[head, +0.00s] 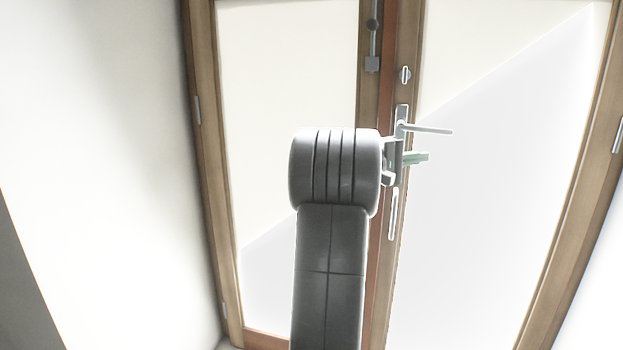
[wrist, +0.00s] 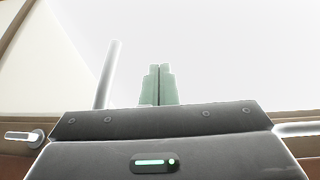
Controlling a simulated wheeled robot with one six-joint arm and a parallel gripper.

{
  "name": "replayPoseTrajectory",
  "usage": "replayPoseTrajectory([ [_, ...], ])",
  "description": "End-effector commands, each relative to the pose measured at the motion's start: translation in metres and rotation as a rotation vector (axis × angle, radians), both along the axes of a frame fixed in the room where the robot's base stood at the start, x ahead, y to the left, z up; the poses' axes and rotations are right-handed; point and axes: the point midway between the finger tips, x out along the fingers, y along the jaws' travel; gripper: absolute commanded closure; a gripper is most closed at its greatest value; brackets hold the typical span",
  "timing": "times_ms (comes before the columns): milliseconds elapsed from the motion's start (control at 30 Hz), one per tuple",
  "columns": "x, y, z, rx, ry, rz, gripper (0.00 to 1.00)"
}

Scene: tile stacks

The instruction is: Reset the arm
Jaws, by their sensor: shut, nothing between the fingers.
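My gripper (head: 427,156) is at the end of my dark grey arm, in front of the double door in the head view. Its pale green fingers point right, just below the lever handle (head: 430,129). In the wrist view, the fingers of my gripper (wrist: 159,68) are together with only a thin line between them, and they hold nothing. A pale bar, which looks like the lever handle (wrist: 107,75), rises left of the fingers in the wrist view. I cannot tell whether the gripper touches the handle.
The double door has wooden frames and bright glass panes; the left leaf (head: 287,90) and right leaf (head: 490,200) look closed. A lock knob (head: 405,75) sits above the handle and a vertical pull (head: 393,214) below it. A white wall (head: 100,150) stands at the left.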

Motion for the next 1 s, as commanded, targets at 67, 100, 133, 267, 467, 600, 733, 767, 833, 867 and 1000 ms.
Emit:
replayPoseTrajectory([
  [67, 0.001, 0.001, 0.006, 0.031, -0.006, 0.004, 1.0],
  [100, 0.002, 0.001, 0.006, 0.048, -0.009, 0.006, 1.0],
  [133, 0.002, 0.001, 0.006, 0.06, -0.012, 0.006, 1.0],
  [267, 0.003, 0.002, 0.006, 0.113, -0.025, 0.009, 1.0],
  [467, 0.006, 0.005, 0.006, 0.195, -0.046, 0.014, 1.0],
  [600, 0.007, 0.008, 0.006, 0.25, -0.06, 0.014, 1.0],
  [733, 0.008, 0.011, 0.006, 0.304, -0.075, 0.013, 1.0],
  [767, 0.008, 0.011, 0.006, 0.316, -0.078, 0.013, 1.0],
  [833, 0.008, 0.013, 0.006, 0.343, -0.085, 0.011, 1.0],
  [867, 0.009, 0.014, 0.006, 0.355, -0.088, 0.011, 1.0],
  [1000, 0.01, 0.018, 0.006, 0.413, -0.105, 0.009, 1.0],
])
